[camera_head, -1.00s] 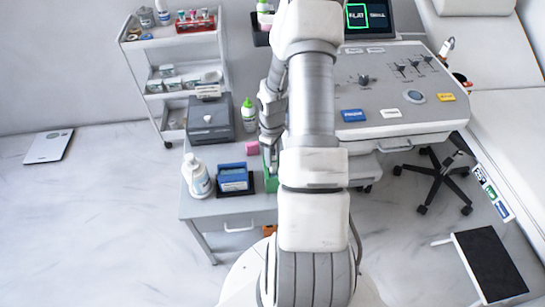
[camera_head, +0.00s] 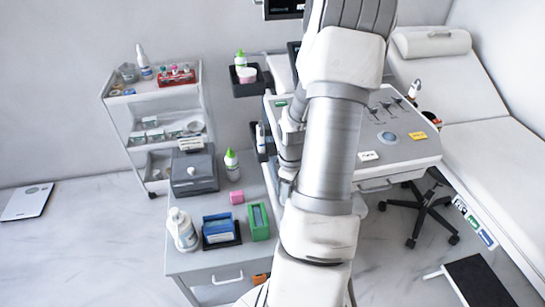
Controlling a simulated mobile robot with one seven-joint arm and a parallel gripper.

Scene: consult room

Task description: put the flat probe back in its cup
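My gripper (camera_head: 285,190) is at the lower end of my wrist, between the side table and the console, largely hidden by my arm. I cannot see its fingertips or whether it holds anything. A slim white and blue piece (camera_head: 260,137), possibly a probe, stands upright at the console's left edge, just left of my wrist. A dark holder (camera_head: 262,156) is beside it, partly hidden. A white probe-like piece (camera_head: 414,88) stands at the console's right side, near a dark cup with a red-orange part (camera_head: 431,118). I cannot tell which is the flat probe.
The console (camera_head: 400,150) stands right, before a couch (camera_head: 500,120). A stool (camera_head: 425,210) is below.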

